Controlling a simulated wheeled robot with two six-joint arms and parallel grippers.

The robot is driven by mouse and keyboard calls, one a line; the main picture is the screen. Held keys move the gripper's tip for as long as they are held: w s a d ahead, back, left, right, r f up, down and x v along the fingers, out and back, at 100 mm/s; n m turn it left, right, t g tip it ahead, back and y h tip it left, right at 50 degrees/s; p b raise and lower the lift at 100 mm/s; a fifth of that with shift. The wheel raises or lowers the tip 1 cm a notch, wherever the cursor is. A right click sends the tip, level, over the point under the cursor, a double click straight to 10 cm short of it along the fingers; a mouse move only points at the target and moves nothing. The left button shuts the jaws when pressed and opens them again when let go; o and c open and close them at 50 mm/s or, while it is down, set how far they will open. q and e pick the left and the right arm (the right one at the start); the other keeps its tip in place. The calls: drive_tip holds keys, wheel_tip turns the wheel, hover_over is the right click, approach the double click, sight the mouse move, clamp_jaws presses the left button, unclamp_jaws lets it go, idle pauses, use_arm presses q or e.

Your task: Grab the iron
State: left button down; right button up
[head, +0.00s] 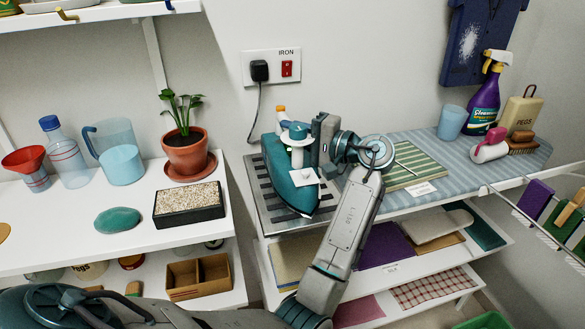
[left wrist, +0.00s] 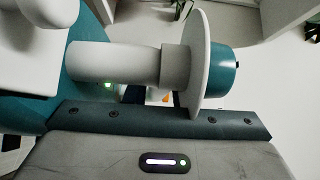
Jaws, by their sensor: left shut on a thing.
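The teal iron (head: 288,182) is on or just above the slatted metal rest (head: 262,212) at the left end of the ironing surface; I cannot tell whether it touches. Its nose points toward me and a small white tag hangs on it. My left gripper (head: 308,146) comes in from the right and is shut on the iron's white handle. In the left wrist view the pale handle (left wrist: 120,66) crosses in front of the jaw, with a white disc and teal cap at its right end. My right gripper is out of view.
A cord runs from the black plug (head: 260,71) in the wall socket down behind the iron. Left, a white shelf holds a potted plant (head: 186,150) and a gravel tray (head: 190,204). Right are a striped cloth (head: 418,166), a spray bottle (head: 486,102) and a blue cup (head: 451,122).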

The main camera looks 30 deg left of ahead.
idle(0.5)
use_arm(q)
drive_tip(key=shift+r, duration=0.25)
drive_tip(key=shift+a+f, duration=0.15)
drive_tip(key=shift+a, duration=0.05)
